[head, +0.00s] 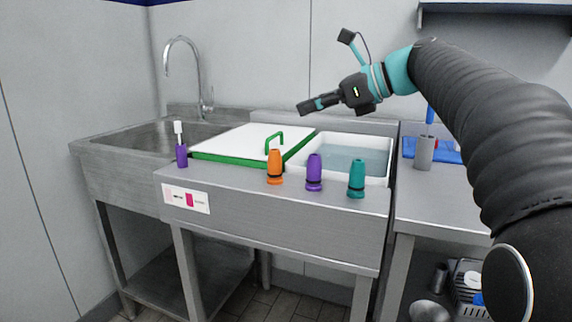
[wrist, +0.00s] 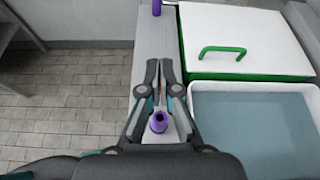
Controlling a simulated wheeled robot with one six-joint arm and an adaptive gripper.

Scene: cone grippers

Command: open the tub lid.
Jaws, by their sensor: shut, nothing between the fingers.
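The tub lid (head: 235,141) is a white panel with a green rim, lying over the left tub. Its green handle (head: 274,142) stands up near the right side. In the wrist view the lid (wrist: 270,40) is at upper right, with its handle (wrist: 222,53) showing clearly. My gripper (head: 303,109) is shut and empty, held in the air above and behind the handle in the head view, apart from it. In the wrist view my gripper (wrist: 158,64) is over the front ledge, left of the lid.
An open tub of water (head: 352,159) is right of the lid. Orange (head: 275,168), purple (head: 314,173) and teal (head: 357,179) cones stand on the front ledge. A purple cone holding a white-topped tool (head: 181,155) stands at left. The tap (head: 197,75) rises behind the sink.

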